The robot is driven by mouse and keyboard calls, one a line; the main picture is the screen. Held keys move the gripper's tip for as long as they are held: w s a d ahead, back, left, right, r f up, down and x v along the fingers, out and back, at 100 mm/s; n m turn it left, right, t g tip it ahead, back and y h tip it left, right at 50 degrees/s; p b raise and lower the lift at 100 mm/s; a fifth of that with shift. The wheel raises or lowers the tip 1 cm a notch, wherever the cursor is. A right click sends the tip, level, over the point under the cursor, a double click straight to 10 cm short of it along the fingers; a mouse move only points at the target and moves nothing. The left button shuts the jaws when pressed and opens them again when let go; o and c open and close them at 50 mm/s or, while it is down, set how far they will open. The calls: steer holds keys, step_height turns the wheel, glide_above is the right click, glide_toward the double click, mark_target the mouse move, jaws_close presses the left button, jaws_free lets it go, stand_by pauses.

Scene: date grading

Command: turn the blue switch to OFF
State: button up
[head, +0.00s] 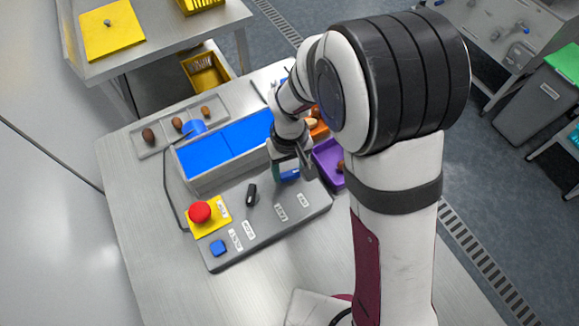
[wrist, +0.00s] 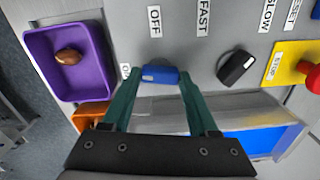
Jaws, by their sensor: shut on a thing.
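The blue switch (wrist: 160,74) lies between the two fingertips of my gripper (wrist: 160,82) in the wrist view. Its long side runs across the picture, and the fingers are shut on its ends. The OFF label (wrist: 154,20) is above the switch in that view. A second label (wrist: 124,72) to the left is partly hidden by a finger. In the head view the blue switch (head: 289,175) shows just under my gripper (head: 290,164) at the panel's far right.
On the grey panel (head: 265,232) are a black knob (head: 252,194), a red stop button (head: 200,212) on yellow and a blue button (head: 218,247). A purple tray (head: 324,150) with a date stands close to the right. A blue conveyor belt (head: 223,143) lies behind the panel.

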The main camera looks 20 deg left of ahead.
steer(key=m, duration=1.2)
steer(key=shift+m, duration=1.8)
steer(key=o, duration=1.4)
steer(key=shift+r, duration=0.1)
